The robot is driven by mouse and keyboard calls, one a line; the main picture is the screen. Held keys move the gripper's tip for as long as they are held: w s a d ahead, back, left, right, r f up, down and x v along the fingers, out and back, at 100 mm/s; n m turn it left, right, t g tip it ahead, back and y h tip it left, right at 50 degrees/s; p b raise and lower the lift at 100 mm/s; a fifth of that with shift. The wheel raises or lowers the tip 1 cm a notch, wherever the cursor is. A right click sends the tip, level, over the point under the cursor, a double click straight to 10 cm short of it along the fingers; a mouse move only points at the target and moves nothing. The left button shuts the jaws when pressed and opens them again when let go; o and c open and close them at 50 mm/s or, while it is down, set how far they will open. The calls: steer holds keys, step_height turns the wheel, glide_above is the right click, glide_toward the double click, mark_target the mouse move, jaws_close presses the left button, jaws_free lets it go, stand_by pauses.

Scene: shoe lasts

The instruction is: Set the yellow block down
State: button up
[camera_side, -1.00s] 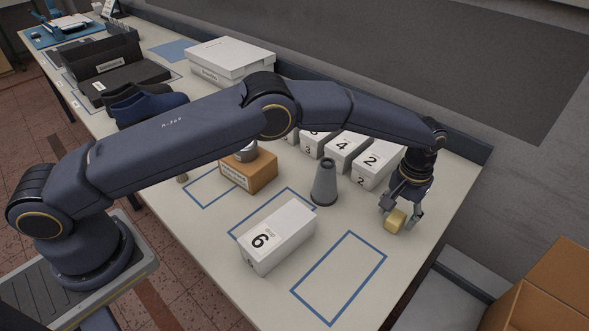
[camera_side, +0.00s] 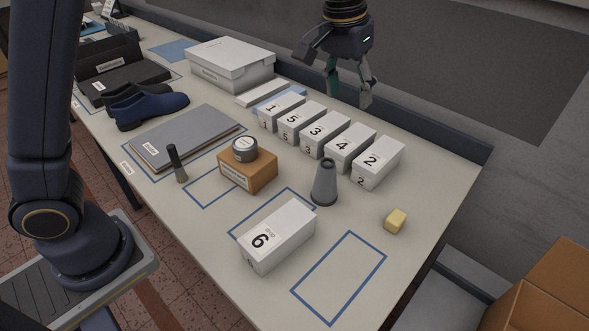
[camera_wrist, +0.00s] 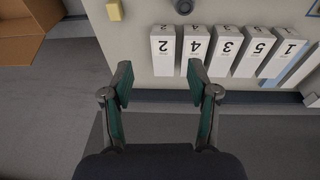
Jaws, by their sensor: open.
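The yellow block (camera_side: 395,220) rests on the table near its right edge, to the right of the grey cone (camera_side: 325,183). In the wrist view the block (camera_wrist: 115,10) shows at the top, well beyond my fingers. My gripper (camera_side: 349,98) is raised high over the back of the table, near the wall, apart from the block. In the wrist view its fingers (camera_wrist: 158,82) are spread with nothing between them.
Numbered white boxes (camera_side: 323,130) stand in a row at the back. Box 6 (camera_side: 277,237) lies near the front, beside an empty blue outline (camera_side: 340,278). A brown block (camera_side: 247,176) carries a round tin (camera_side: 245,149). The table around the yellow block is clear.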

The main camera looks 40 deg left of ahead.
steer(key=s+a+r+t, duration=0.1)
steer(key=s+a+r, duration=0.4)
steer(key=s+a, duration=0.3)
steer(key=s+a+f+t, duration=0.1)
steer(key=s+a, duration=0.3)
steer(key=s, duration=0.5)
steer(key=s+a+f+t, duration=0.1)
steer(key=s+a+f, duration=0.2)
steer(key=s, duration=0.5)
steer(key=shift+s+a+f+t+y, duration=0.3)
steer(key=shift+s+a+f+y, duration=0.1)
steer(key=shift+f, duration=0.2)
